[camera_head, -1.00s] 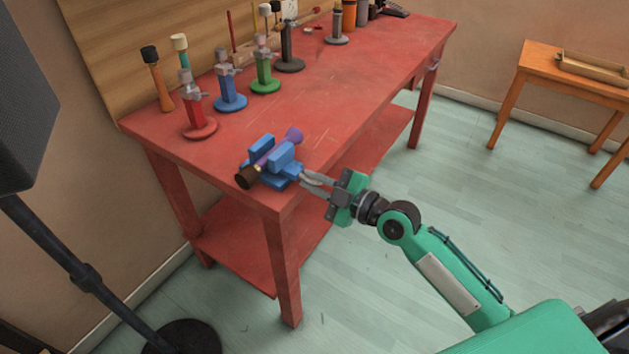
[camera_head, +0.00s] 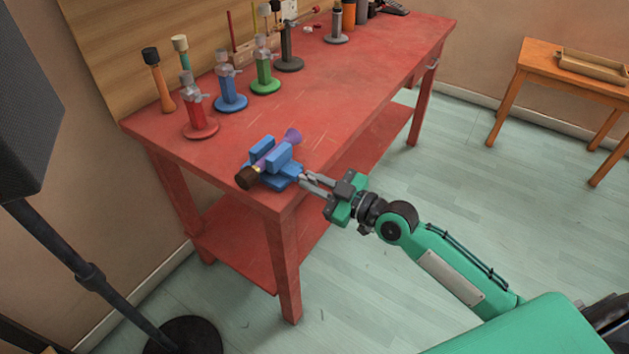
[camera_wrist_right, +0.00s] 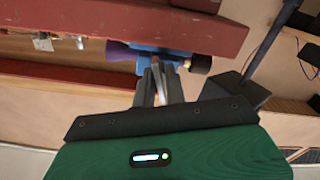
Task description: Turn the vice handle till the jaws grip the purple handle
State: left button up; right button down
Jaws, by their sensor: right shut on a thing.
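The blue vice (camera_head: 262,145) sits at the near corner of the red workbench. A tool with a purple handle (camera_head: 293,136) and a dark brown end (camera_head: 246,178) lies between the vice jaws; any remaining gap cannot be made out. My right gripper (camera_head: 303,180) is at the vice's near right side, shut on the vice handle, which its fingers mostly hide. In the right wrist view the fingers (camera_wrist_right: 160,75) reach up to the blue vice (camera_wrist_right: 152,64), with the purple part (camera_wrist_right: 118,52) to the left and the dark end (camera_wrist_right: 201,64) to the right. My left gripper is out of view.
The red bench (camera_head: 350,90) is bare right of the vice. A dark speaker on a stand (camera_head: 55,245) is at left; a wooden table (camera_head: 570,75) is at far right.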

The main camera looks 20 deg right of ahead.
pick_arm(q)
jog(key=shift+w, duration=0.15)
pick_arm(e)
jog(key=c, duration=1.7)
grip_release()
jog(key=shift+c, duration=0.2)
jog(key=shift+s+d, duration=0.3)
jog(key=shift+s, duration=0.05)
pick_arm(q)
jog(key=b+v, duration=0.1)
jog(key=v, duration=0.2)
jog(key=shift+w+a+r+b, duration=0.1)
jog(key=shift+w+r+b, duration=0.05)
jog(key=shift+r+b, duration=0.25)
pick_arm(e)
jog(key=v, duration=1.3)
